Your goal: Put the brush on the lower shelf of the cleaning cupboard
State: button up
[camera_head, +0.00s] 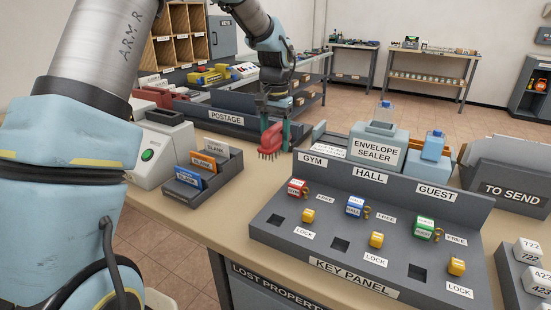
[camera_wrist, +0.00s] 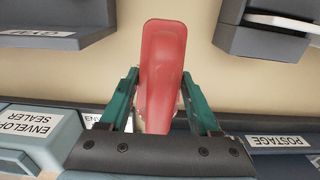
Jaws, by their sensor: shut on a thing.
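My gripper (camera_head: 274,122) is shut on the red brush (camera_head: 269,141). The brush hangs bristles down above the table, between the postage tray and the envelope sealer. In the wrist view the brush's long red back (camera_wrist: 163,65) lies between the two green fingers of my gripper (camera_wrist: 161,108). A dark open cupboard (camera_head: 520,104) stands at the far right edge, across the room, with an orange-red item on a shelf. I cannot read its label, so I cannot tell for sure that it is the cleaning cupboard.
The key panel (camera_head: 372,275) fills the table front. The envelope sealer (camera_head: 377,150), the to-send box (camera_head: 512,186) and the blank-card holder (camera_head: 205,180) stand around the brush. A workbench (camera_head: 432,60) stands at the back wall. Open tiled floor (camera_head: 440,112) lies beyond the table.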

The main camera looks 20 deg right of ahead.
aim_at(275, 126)
jog(key=shift+f+p, duration=0.5)
jog(key=shift+f, duration=2.7)
jog(key=shift+f, duration=0.1)
jog(key=o, duration=1.5)
jog(key=shift+c, duration=0.2)
notch_tip(275, 126, up, 12)
jog(key=shift+r+b, duration=0.1)
jog(key=shift+b, duration=0.8)
